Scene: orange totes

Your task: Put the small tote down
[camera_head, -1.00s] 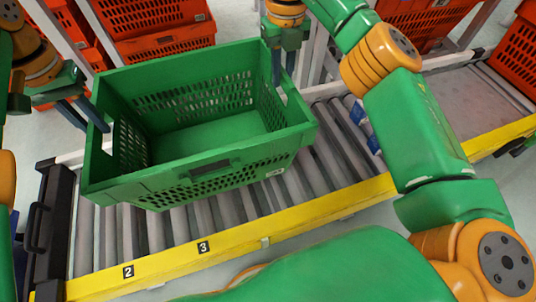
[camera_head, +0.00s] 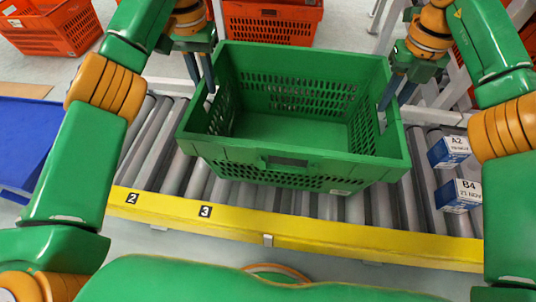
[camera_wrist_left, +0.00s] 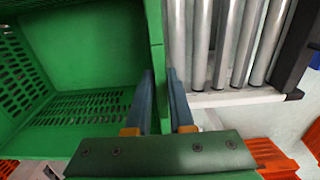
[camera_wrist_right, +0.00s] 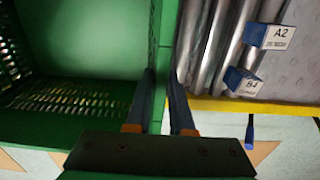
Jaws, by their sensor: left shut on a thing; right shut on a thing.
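The small tote is a green, empty, open-topped crate (camera_head: 290,163) with slotted walls. In the head view it is over the grey roller conveyor (camera_head: 150,150), behind the yellow rail; I cannot tell whether its base touches the rollers. My left gripper (camera_head: 208,88) is shut on its left end wall, one finger on each side, as the left wrist view (camera_wrist_left: 158,95) shows. My right gripper (camera_head: 390,100) is shut on its right end wall, which also sits between the fingers in the right wrist view (camera_wrist_right: 160,95). The tote's underside is hidden.
The yellow rail (camera_head: 290,226) marked 2 and 3 runs along the front. Two blue-and-white boxes, A2 (camera_head: 449,151) and B4 (camera_head: 459,195), stand on the conveyor right of the tote. Rollers left of it are bare. Orange totes (camera_head: 270,22) stand behind; a blue bin (camera_head: 25,140) is at far left.

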